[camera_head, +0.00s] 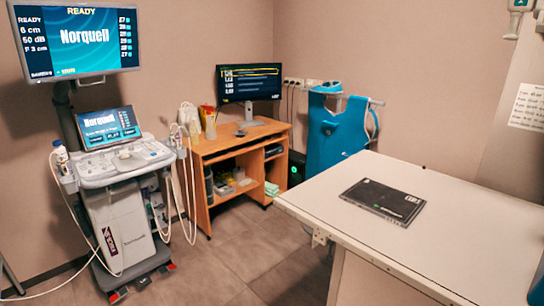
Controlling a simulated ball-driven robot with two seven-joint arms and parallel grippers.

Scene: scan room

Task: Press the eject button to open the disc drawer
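A dark computer tower (296,168) with a green light stands on the floor at the right end of the wooden desk. It is partly hidden by the desk and the blue apron, and no eject button or disc drawer can be made out on it at this size. A flat black panel (383,199) with white markings lies on the white table; no button or drawer is clear on it. Neither of my grippers is in view.
The white table (450,240) fills the right foreground. A wooden desk (238,141) with a monitor (248,83) stands at the back wall. A blue apron (335,130) hangs beside it. An ultrasound cart (120,215) stands left. The floor (225,265) between is clear.

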